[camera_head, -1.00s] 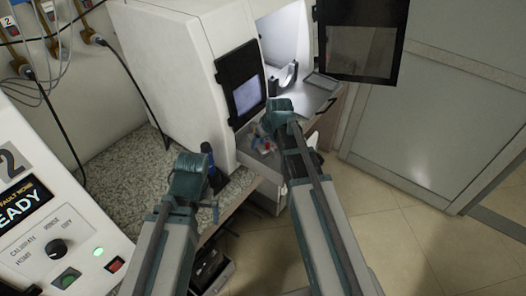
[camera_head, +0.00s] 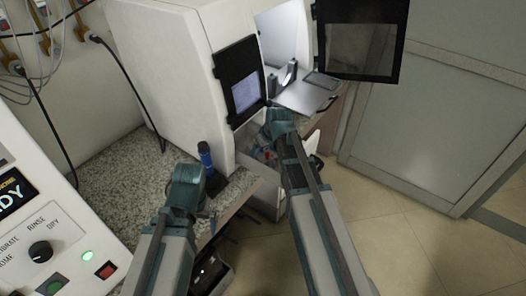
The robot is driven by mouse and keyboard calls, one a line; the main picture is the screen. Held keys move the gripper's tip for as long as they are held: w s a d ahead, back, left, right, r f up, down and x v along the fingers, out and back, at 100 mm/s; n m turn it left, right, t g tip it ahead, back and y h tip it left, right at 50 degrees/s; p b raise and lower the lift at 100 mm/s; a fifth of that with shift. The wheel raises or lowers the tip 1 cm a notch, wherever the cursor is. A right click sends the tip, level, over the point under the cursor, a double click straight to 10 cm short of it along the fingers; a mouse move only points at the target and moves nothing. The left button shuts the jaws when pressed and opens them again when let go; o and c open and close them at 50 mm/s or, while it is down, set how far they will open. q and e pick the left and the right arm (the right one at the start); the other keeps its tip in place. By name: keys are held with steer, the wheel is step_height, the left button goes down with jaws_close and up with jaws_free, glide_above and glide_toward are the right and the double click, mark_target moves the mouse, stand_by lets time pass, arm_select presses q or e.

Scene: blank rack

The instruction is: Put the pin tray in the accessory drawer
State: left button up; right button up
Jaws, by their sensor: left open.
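An open drawer (camera_head: 264,192) stands out below the white machine, with small red and blue items inside; I take it as the accessory drawer. My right arm covers much of it. A flat grey tray-like piece (camera_head: 322,80) lies on the metal shelf at the machine's lit opening; I cannot tell whether it is the pin tray. My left gripper (camera_head: 208,216) is low over the counter's front edge, left of the drawer, open, with nothing visible in it. My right gripper (camera_head: 268,138) is at the drawer's back, its fingers mostly hidden behind its wrist.
The white machine (camera_head: 180,62) has a small dark-framed screen and a raised dark window door (camera_head: 360,40). A dark blue bottle (camera_head: 205,157) stands on the speckled counter (camera_head: 110,165). A control panel (camera_head: 50,235) is at lower left. Floor at right is clear.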

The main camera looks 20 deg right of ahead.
steer(key=shift+o, duration=0.5)
steer(key=shift+s+r+p, duration=0.1)
steer(key=shift+r+p, duration=0.3)
steer(key=shift+r, duration=0.05)
steer(key=p+v, duration=1)
steer(key=v, duration=0.1)
steer(key=shift+s+p, duration=0.2)
steer(key=shift+p, duration=0.1)
steer(key=b+x, duration=1.1)
steer(key=x, duration=0.1)
steer(key=shift+w, duration=0.1)
